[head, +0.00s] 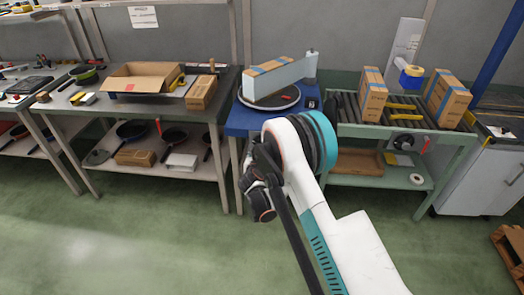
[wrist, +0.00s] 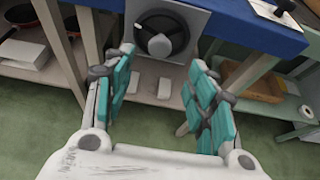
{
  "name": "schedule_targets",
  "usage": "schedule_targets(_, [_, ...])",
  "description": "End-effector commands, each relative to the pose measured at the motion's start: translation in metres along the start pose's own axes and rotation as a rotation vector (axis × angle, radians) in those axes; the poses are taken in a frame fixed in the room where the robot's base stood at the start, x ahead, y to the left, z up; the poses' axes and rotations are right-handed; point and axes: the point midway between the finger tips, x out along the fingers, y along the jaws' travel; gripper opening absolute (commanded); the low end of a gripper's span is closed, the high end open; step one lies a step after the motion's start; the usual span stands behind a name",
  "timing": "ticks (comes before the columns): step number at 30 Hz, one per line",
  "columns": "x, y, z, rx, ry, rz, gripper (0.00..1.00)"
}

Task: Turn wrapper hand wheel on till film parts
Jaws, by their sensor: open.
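The wrapper's hand wheel (wrist: 160,44), a dark ring with a grey hub, is mounted on a pale panel below the blue table edge in the wrist view. In the head view my arm hides it. My gripper (wrist: 164,88) is open and empty, its teal fingers spread to either side below the wheel and apart from it. On the blue wrapper table (head: 236,122), a carton (head: 263,68) stands on the dark turntable (head: 282,101). A pale grey sheet, seemingly film (head: 282,78), covers its near side and runs to the grey post (head: 312,66) at right.
A roller conveyor (head: 345,108) with cartons (head: 448,98) stands to the right. A bench (head: 60,100) with an open box (head: 142,78) and a lower shelf of pans stands left. Table legs (wrist: 58,40) flank the wheel. The green floor in front is clear.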

Motion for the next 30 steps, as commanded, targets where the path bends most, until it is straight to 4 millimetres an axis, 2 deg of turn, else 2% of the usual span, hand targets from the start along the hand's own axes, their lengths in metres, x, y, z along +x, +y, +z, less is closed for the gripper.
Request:
schedule_targets(1, [0.012,-0.001,-0.003,0.001,0.000,-0.001,0.52])
schedule_targets(9, [0.065,0.000,-0.003,0.002,0.001,-0.001,0.52])
schedule_targets(15, [0.094,-0.001,-0.002,0.002,0.001,-0.001,0.52])
schedule_targets(21, [0.106,0.000,-0.001,0.002,0.001,0.000,0.52])
schedule_targets(29, [0.107,0.000,0.000,0.002,0.001,0.000,0.52])
schedule_targets(30, [0.107,0.000,0.000,0.002,0.001,0.000,0.49])
